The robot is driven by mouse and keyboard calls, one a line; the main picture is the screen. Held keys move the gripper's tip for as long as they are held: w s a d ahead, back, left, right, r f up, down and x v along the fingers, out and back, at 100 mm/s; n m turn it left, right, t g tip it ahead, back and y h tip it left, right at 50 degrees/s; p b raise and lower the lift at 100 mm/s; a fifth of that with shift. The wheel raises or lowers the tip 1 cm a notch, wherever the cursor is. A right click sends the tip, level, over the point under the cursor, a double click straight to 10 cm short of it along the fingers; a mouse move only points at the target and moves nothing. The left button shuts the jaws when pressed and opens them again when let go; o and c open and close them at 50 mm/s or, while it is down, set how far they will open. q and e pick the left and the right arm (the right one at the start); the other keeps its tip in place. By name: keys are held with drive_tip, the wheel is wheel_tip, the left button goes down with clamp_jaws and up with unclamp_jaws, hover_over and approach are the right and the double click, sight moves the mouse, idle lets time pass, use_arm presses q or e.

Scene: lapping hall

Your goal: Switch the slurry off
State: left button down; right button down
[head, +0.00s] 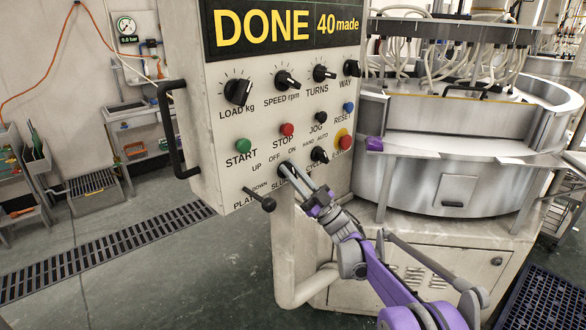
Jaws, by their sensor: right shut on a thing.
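The control panel (225,135) stands upright in the middle of the head view. On its lower part is the slurry knob (284,167), a dark knob under the OFF and ON marks, with its label partly covered. My right gripper (290,173) reaches up from the lower right and is shut on this knob. The fingers hide most of it, so I cannot tell which mark it points to. My left gripper is not in view.
Close by on the panel are the cycle knob (319,155), the plate lever (260,199), the red stop button (287,129) and the green start button (243,145). A black handle (170,130) juts from the left edge. The round lapping machine (455,185) stands right.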

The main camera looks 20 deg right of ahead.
drive_tip(key=shift+a+f+n+g+y+p, duration=0.1)
drive_tip(key=shift+n+g+y+p, duration=0.3)
drive_tip(key=shift+n+g, duration=0.65)
drive_tip(key=shift+n+g+y+p, duration=0.1)
drive_tip(key=shift+n+g+y, duration=0.6)
drive_tip(key=shift+n, duration=0.55)
drive_tip(key=shift+n+g, duration=0.3)
drive_tip(key=shift+g, duration=0.05)
drive_tip(key=c, duration=1)
unclamp_jaws()
drive_tip(key=shift+o, duration=1)
drive_tip(key=shift+w, duration=0.1)
drive_tip(key=shift+w+f, duration=0.1)
drive_tip(key=shift+w, duration=0.05)
drive_tip(key=b+v, duration=0.1)
drive_tip(key=v, duration=0.9)
drive_tip(key=shift+s+d+f, duration=0.2)
drive_tip(key=shift+s+f, duration=0.05)
